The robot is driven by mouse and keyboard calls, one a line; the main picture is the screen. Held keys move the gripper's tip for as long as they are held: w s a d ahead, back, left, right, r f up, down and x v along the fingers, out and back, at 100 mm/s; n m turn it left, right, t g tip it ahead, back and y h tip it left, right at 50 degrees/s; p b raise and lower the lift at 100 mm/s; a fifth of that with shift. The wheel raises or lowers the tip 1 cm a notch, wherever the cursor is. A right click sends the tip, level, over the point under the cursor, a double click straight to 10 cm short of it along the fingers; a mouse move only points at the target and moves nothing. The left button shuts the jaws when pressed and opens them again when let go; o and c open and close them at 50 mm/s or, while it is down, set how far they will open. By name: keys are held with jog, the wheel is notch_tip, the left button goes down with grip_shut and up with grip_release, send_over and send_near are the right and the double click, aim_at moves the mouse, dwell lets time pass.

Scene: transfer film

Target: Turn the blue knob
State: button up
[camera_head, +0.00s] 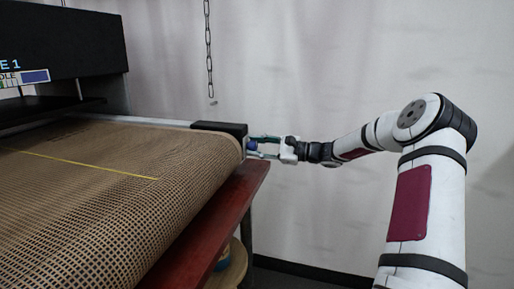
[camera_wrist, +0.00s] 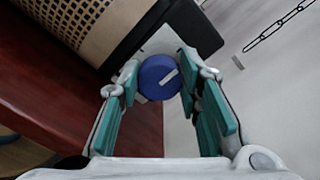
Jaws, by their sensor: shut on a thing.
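The blue knob (camera_wrist: 159,77) is round with a pale mark on its face, and sits on a light plate at the end of a black box (camera_head: 220,129). In the head view the knob (camera_head: 253,145) is small and partly covered by my fingers. My gripper (camera_wrist: 160,85) is shut on the knob, with one teal-padded finger on its left and one on its right. In the head view my gripper (camera_head: 265,147) reaches it from the right. The pale mark slants up to the right in the wrist view.
A brown mesh conveyor belt (camera_head: 110,180) with a yellow line runs beside the box, over a dark red frame (camera_head: 215,225). A black machine (camera_head: 65,45) stands at the left. A chain (camera_head: 209,50) hangs near the pale wall. Open floor lies right of the frame.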

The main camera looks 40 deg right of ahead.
jog(key=shift+r+m+p, duration=0.15)
jog(key=shift+m+p, duration=0.25)
jog(key=shift+p, duration=0.6)
jog(key=m+p, duration=0.1)
jog(key=p, duration=0.2)
jog(key=shift+r+m+p, duration=0.1)
jog(key=shift+m+p, duration=0.3)
jog(key=m+p, duration=0.5)
jog(key=p, duration=0.2)
jog(key=m+p, duration=0.1)
jog(key=m, duration=0.1)
jog(key=m+p, duration=0.2)
jog(key=shift+d+f+m, duration=0.1)
jog(key=shift+f+m, duration=0.1)
jog(key=shift+m, duration=0.1)
jog(key=m+p, duration=0.1)
jog(key=m, duration=0.4)
jog(key=shift+f+p, duration=0.1)
jog(key=shift+p, duration=0.3)
jog(key=shift+w+m, duration=0.1)
jog(key=shift+m, duration=0.3)
jog(key=shift+d, duration=0.1)
jog(key=o, duration=1.1)
jog(key=shift+o, duration=0.2)
